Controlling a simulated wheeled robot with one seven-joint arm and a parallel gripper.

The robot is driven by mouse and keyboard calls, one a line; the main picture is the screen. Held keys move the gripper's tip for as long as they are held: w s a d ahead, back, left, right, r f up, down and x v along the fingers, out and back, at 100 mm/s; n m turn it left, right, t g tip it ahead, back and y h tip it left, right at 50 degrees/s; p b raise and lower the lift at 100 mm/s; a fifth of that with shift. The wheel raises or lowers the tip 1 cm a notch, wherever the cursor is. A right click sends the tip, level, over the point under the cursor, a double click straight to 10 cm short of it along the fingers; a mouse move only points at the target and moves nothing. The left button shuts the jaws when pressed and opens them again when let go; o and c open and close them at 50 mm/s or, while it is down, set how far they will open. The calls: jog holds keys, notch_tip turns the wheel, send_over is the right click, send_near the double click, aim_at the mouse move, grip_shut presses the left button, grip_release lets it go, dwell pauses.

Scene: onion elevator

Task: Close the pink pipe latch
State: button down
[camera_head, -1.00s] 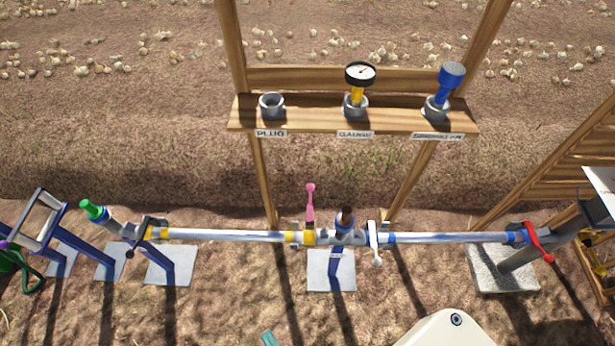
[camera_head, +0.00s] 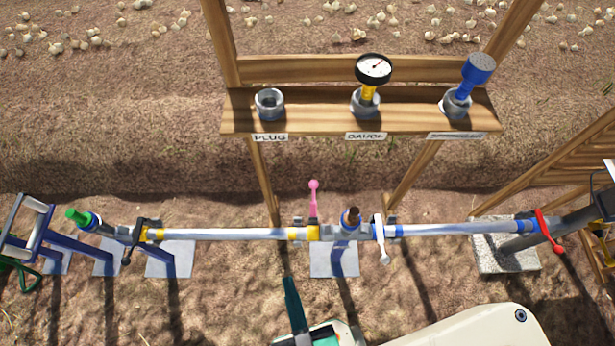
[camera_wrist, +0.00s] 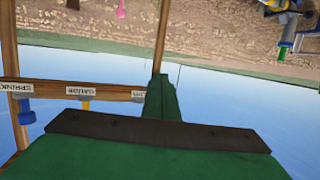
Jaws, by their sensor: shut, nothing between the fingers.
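The pink latch (camera_head: 314,200) stands upright on the pipe, with its round knob at the top, just left of the middle joint. It also shows at the top edge of the wrist view (camera_wrist: 121,9). The yellow pipe collar (camera_head: 312,233) sits right at its base. My gripper (camera_head: 290,284) is green and is below the pipe in the head view, apart from the latch. Its fingers are together and empty. In the wrist view the gripper (camera_wrist: 160,82) points toward the wooden frame, which appears upside down.
A white-handled latch (camera_head: 380,240) is right of the middle joint, and a red latch (camera_head: 549,232) is farther right. A black latch (camera_head: 136,240) is at the left. A wooden shelf (camera_head: 330,120) holds a plug socket, gauge and sprinkler behind the pipe.

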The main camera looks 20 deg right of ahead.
jog(key=w+a+f+n+g, duration=0.1)
jog(key=w+f+n+g, duration=0.3)
jog(key=f, duration=0.7)
jog(key=w+a+f+n+g, duration=0.15)
jog(key=w+f, duration=0.35)
jog(key=f, duration=0.6)
jog(key=w+d+f+n+h, duration=0.1)
jog(key=w+h, duration=0.1)
jog(key=w, duration=0.3)
jog(key=w+d+f+n+g+h, duration=0.1)
jog(key=w+f+n+h, duration=0.1)
jog(key=w, duration=0.2)
jog(key=w+d+f+n+g+h, duration=0.1)
jog(key=w+h, duration=0.1)
jog(key=w, duration=0.3)
jog(key=shift+w+d+f, duration=0.2)
jog(key=shift+w+d, duration=0.1)
jog(key=w+d+r+g+h, duration=0.1)
jog(key=w+d+r+h, duration=0.1)
jog(key=w+r+h, duration=0.4)
jog(key=w+r, duration=0.3)
jog(key=shift+w+r+g, duration=0.15)
jog(key=shift+r+g, duration=0.2)
jog(key=shift+r, duration=0.05)
jog(key=shift+d, duration=0.15)
